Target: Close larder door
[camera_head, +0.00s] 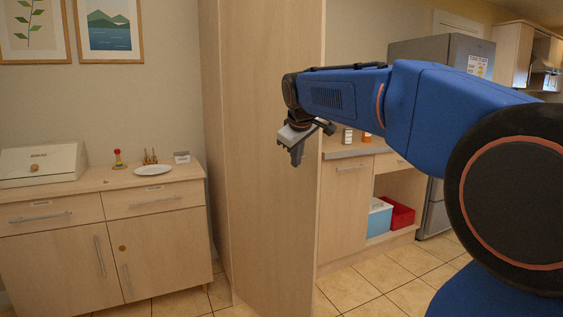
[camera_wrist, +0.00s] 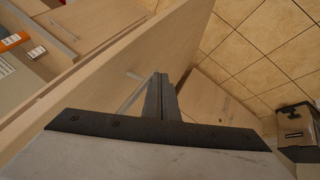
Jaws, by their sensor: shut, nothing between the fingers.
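The larder door appears to be the tall pale wood panel (camera_head: 262,200) in the middle of the head view. It seems to stand open, but its hinge side and how far it is open are hard to tell. My gripper (camera_head: 297,157) points down in front of the panel, near its right edge. In the wrist view my gripper (camera_wrist: 161,92) is shut and empty, close to a broad wood panel (camera_wrist: 110,75) that runs diagonally. A pale bar (camera_wrist: 131,95), perhaps a handle, lies just left of the fingers. I cannot tell whether they touch the panel.
A low sideboard (camera_head: 105,240) with a bread box (camera_head: 42,164) and a white plate (camera_head: 153,170) stands at left. Behind my arm are a counter cabinet (camera_head: 343,205), a red bin (camera_head: 398,213) and a grey fridge (camera_head: 436,215). Tiled floor (camera_head: 385,280) is open at right.

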